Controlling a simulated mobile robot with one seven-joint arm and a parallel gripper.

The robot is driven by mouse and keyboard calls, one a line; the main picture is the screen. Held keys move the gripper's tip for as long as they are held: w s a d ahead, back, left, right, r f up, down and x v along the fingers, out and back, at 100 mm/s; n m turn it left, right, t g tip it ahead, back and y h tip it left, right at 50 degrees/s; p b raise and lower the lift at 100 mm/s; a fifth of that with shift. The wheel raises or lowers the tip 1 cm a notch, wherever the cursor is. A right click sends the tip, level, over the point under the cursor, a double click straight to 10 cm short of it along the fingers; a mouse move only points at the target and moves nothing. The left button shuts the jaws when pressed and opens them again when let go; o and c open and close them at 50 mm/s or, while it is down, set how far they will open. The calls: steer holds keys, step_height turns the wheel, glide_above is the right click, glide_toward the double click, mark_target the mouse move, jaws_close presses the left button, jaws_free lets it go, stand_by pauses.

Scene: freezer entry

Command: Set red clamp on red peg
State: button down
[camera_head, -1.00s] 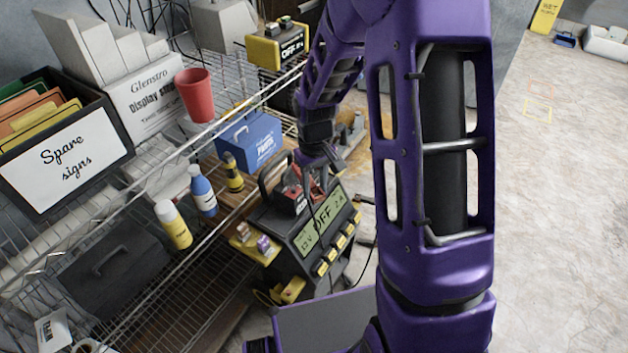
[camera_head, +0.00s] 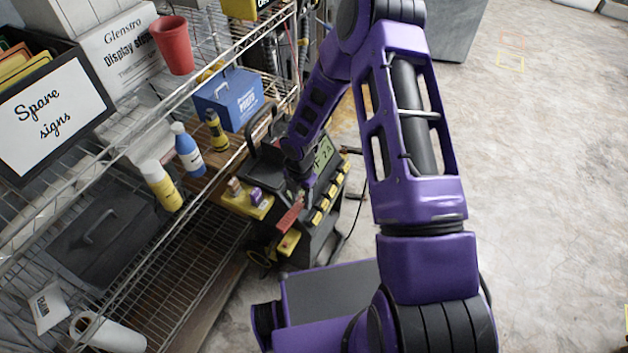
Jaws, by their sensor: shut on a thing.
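My gripper (camera_head: 302,194) is shut on the red clamp (camera_head: 290,217), in front of the charger's (camera_head: 322,157) face. The clamp hangs tilted below the fingers, down and to the left. A yellow bracket (camera_head: 243,203) at the charger's left side carries a brownish-pink piece (camera_head: 234,186) and a purple piece (camera_head: 257,197). The clamp is to the right of and a little below this bracket. I cannot tell for certain which piece is the red peg. A yellow clamp-like part (camera_head: 288,243) sits just below the red clamp; I cannot tell if they touch.
A wire shelf (camera_head: 205,262) on the left holds a blue parts box (camera_head: 228,98), a blue bottle (camera_head: 187,153), a yellow bottle (camera_head: 160,185) and a red cup (camera_head: 173,45). The charger's black handle (camera_head: 257,140) stands close to my gripper. Open floor lies to the right.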

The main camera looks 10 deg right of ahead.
mark_target(287, 248)
steer(key=s+a+f+n, duration=0.1)
steer(key=a+f+n, duration=0.1)
steer(key=f+n, duration=0.2)
steer(key=s+a+f+n+b, duration=0.1)
steer(key=a+f+n, duration=0.1)
steer(key=f+n, duration=0.2)
steer(key=s+a+f+n, duration=0.1)
steer(key=a+f+n, duration=0.1)
steer(key=f+n, duration=0.2)
steer(key=shift+a+f+n+b, duration=0.15)
steer(key=shift+n+b, duration=0.25)
steer(key=shift+n, duration=0.2)
steer(key=shift+s, duration=0.1)
steer(key=shift+f+b, duration=1.7)
steer(key=shift+f, duration=0.25)
steer(key=shift+f+b, duration=0.45)
steer(key=shift+f, duration=0.7)
steer(key=shift+c, duration=2)
jaws_free()
